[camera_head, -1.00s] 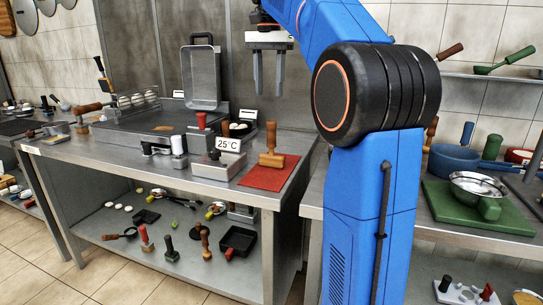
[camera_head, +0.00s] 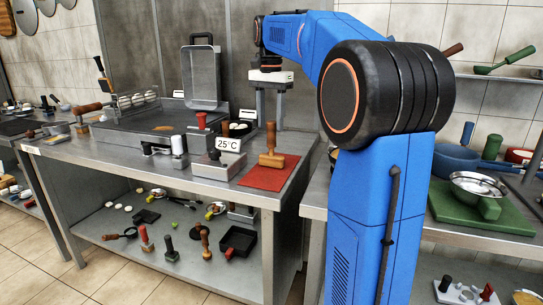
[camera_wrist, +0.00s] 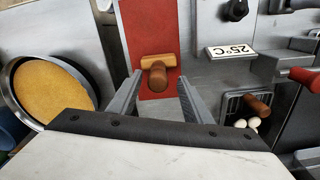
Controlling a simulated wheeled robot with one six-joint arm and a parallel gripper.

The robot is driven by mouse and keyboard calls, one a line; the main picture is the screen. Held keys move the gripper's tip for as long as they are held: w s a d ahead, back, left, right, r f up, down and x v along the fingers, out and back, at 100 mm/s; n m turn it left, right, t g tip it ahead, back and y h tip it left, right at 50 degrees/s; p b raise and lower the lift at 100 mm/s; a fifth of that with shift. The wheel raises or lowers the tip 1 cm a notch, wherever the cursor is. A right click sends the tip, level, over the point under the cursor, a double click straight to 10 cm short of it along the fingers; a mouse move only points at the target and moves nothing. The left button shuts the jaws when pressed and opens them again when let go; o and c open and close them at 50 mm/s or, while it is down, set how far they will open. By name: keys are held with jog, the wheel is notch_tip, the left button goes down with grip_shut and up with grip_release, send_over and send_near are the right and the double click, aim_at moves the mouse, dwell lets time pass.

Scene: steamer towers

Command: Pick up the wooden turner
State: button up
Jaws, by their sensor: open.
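The wooden turner (camera_head: 271,152) stands on a red mat (camera_head: 262,181) near the right end of the steel counter, its handle upright. In the wrist view the turner (camera_wrist: 158,68) appears from above, just beyond and between the finger ends. My gripper (camera_head: 271,126) is open, with its fingers pointing down behind the turner's handle in the head view.
A 25°C display (camera_head: 228,144) stands left of the mat. A griddle (camera_head: 150,124) and an upright metal pan (camera_head: 201,77) are further left. In the wrist view a round pan with yellow contents (camera_wrist: 50,92) lies left of the gripper.

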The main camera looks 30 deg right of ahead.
aim_at(272, 137)
jog(key=shift+s+d+f, duration=0.1)
jog(key=shift+d+f, duration=0.05)
jog(key=shift+f, duration=2.8)
grip_shut()
